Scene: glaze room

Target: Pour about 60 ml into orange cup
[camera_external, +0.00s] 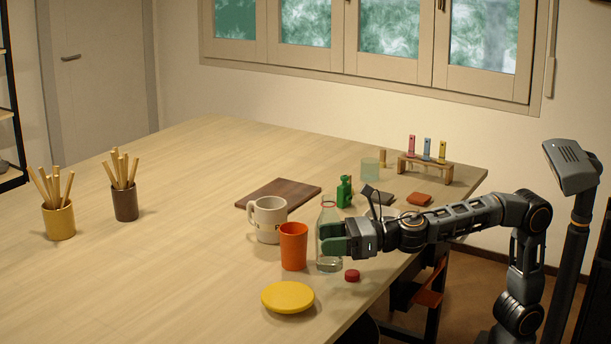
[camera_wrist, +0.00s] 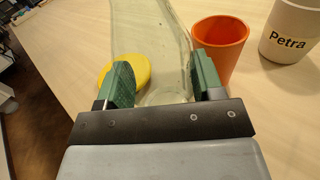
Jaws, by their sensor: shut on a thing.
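The orange cup (camera_external: 293,246) stands upright on the table, just left of a clear glass bottle (camera_external: 329,218). A little clear liquid shows near the bottle's bottom. My gripper (camera_external: 335,240) is shut on the bottle, which stands upright on or very near the table. In the wrist view the bottle (camera_wrist: 155,45) is between the green finger pads of my gripper (camera_wrist: 160,85). The orange cup (camera_wrist: 220,45) is just right of it there; its inside is only partly visible. A red cap (camera_external: 352,275) lies on the table by the bottle's base.
A white mug (camera_external: 268,219), marked "Petra" in the wrist view (camera_wrist: 290,35), stands behind the cup. A yellow disc (camera_external: 288,297) lies in front. A green bottle (camera_external: 344,191) and a brown board (camera_external: 278,195) are behind.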

